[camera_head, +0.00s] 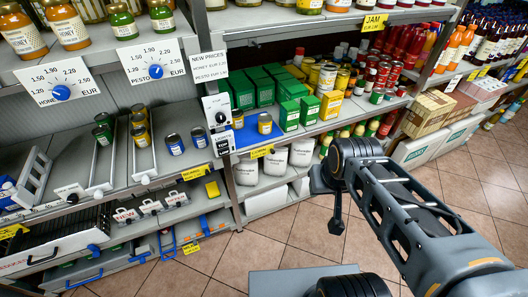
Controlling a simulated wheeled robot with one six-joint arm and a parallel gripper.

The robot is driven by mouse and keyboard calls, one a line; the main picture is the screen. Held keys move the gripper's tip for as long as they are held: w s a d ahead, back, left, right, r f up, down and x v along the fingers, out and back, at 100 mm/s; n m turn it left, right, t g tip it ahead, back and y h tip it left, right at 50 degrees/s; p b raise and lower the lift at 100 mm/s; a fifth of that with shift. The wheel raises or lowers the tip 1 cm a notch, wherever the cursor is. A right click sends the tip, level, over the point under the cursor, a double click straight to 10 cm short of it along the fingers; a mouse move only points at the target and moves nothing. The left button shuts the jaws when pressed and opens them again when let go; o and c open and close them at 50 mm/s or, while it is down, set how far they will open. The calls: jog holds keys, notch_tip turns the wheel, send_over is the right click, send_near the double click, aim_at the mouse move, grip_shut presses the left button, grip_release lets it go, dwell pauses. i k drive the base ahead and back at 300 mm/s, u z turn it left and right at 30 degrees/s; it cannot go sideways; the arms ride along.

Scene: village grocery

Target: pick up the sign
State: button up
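Several signs are in view, and I cannot tell which one is meant. A white "NEW PRICES" sign (208,67) naming honey and pesto is fixed at the shelf post, upper middle-left. A honey dial sign (58,82) and a pesto dial sign (152,63), each with a blue knob, hang at the upper left shelf edge. A small black-and-white sign (220,140) is lower on the post. My arm comes in from the right. My gripper (328,200) is dark, in front of the lower middle shelf and apart from these signs. Its finger opening is not clear.
Honey jars (48,28) and pesto jars (122,22) stand on the upper left shelf. Green boxes (265,88) and jars fill the middle shelf. The tiled floor (250,250) is open in front.

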aim_at(126, 217)
jog(key=u, duration=3.2)
jog(key=i, duration=3.25)
jog(key=z, duration=2.1)
